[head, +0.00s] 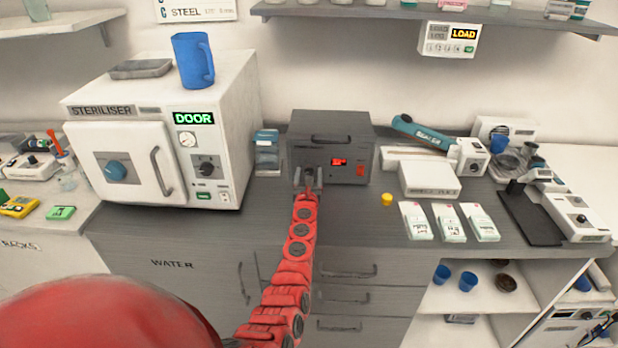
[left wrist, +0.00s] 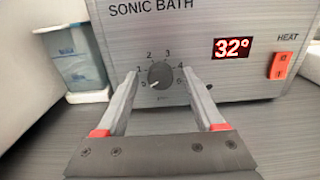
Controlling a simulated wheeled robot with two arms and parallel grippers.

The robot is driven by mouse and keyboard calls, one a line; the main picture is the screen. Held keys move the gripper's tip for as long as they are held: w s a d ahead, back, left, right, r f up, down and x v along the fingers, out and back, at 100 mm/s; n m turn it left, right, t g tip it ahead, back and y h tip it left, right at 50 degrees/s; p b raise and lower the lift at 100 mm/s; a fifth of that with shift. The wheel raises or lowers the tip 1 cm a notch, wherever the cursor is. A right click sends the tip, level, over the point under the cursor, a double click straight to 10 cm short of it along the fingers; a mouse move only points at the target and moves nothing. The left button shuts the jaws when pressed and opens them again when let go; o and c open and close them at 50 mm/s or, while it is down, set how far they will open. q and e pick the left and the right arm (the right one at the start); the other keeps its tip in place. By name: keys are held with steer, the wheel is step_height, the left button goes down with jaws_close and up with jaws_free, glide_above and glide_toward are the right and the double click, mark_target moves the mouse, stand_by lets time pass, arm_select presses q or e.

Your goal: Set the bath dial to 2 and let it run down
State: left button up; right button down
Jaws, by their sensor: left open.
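The sonic bath (head: 300,150) is a grey box with a lid handle on the counter, and its front panel fills the left wrist view (left wrist: 215,15). Its round dark dial (left wrist: 160,75) has numbers around it; the white pointer mark seems to point to the lower left, near the 0. A red display reads 32°. My left gripper (head: 308,182) is open in front of the bath. In the left wrist view its fingers (left wrist: 160,78) stand on either side of the dial, with nothing held between them. I cannot tell how far they are from the panel. My right gripper is not in view.
A red HEAT switch (left wrist: 281,65) is to the right of the display. A clear container with blue contents (left wrist: 75,55) stands left of the bath. The white steriliser (head: 135,140) is further left. A yellow cap-like piece (head: 386,199) and white packets (head: 447,222) lie to the right.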

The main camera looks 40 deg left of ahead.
arm_select(q)
jaws_close()
stand_by(0.4)
steer(key=shift+m, duration=0.4)
steer(key=m, duration=0.4)
steer(key=shift+d+m+p, duration=0.1)
steer(key=shift+m+p, duration=0.2)
steer(key=shift+p, duration=0.1)
steer(key=m, duration=0.4)
steer(key=shift+w+m+p, duration=0.1)
steer(key=shift+m+p, duration=0.2)
steer(key=shift+p, duration=0.1)
steer(key=m+p, duration=0.1)
steer(key=m, duration=0.3)
steer(key=shift+d, duration=0.1)
steer(key=shift+f+m+p, duration=0.2)
steer(key=shift+m+p, duration=0.45)
steer(key=shift+m, duration=1.85)
